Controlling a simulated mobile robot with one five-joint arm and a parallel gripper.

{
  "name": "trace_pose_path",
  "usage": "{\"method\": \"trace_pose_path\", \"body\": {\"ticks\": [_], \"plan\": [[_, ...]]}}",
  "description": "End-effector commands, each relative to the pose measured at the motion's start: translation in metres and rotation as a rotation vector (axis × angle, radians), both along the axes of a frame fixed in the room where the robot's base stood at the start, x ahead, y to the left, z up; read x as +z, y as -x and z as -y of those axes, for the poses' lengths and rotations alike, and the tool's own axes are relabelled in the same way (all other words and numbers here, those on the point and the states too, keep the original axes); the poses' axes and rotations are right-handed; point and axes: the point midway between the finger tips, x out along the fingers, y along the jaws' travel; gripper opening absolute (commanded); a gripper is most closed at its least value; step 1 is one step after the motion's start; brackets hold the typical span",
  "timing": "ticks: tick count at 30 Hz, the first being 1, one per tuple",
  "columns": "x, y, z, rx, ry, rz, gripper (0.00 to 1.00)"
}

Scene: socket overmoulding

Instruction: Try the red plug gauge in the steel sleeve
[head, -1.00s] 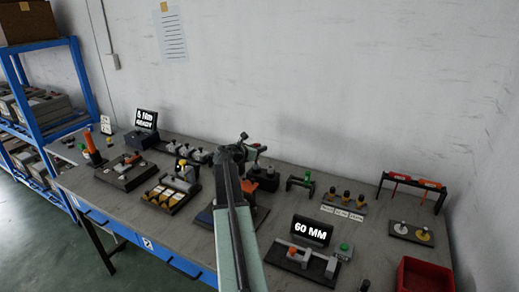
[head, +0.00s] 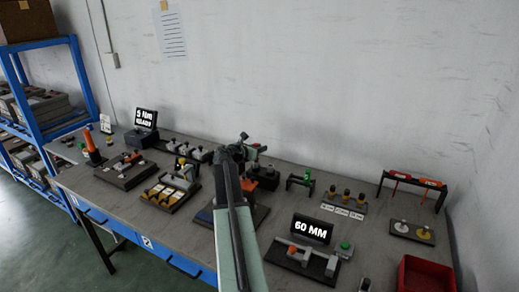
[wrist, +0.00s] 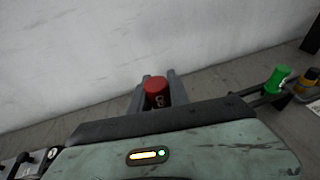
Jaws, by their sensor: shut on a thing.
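The red plug gauge (wrist: 156,85) stands between the two grey fingers of my gripper (wrist: 157,93) in the wrist view. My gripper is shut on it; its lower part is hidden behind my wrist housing. A dark board (head: 411,233) at the right holds a pale, steel-like round piece (head: 401,226) and a yellow round piece (head: 424,233). The pale piece may be the steel sleeve, but it is too small to tell. My gripper is well to the left of it.
A green gauge (head: 307,177) sits on a small dark stand, also in the wrist view (wrist: 277,79). Several dark-and-yellow pieces stand in a row (head: 346,197). A red bin (head: 425,274), a 60 MM display (head: 312,228) and a hanging tool rack (head: 412,181) stand at the right.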

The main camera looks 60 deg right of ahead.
Motion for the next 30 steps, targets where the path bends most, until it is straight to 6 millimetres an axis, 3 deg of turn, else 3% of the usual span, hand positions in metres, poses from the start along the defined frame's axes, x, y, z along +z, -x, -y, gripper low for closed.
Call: {"method": "trace_pose_path", "body": {"ticks": [30], "plan": [[0.0080,0.0001,-0.0009,0.000,0.000,0.000,0.00]]}}
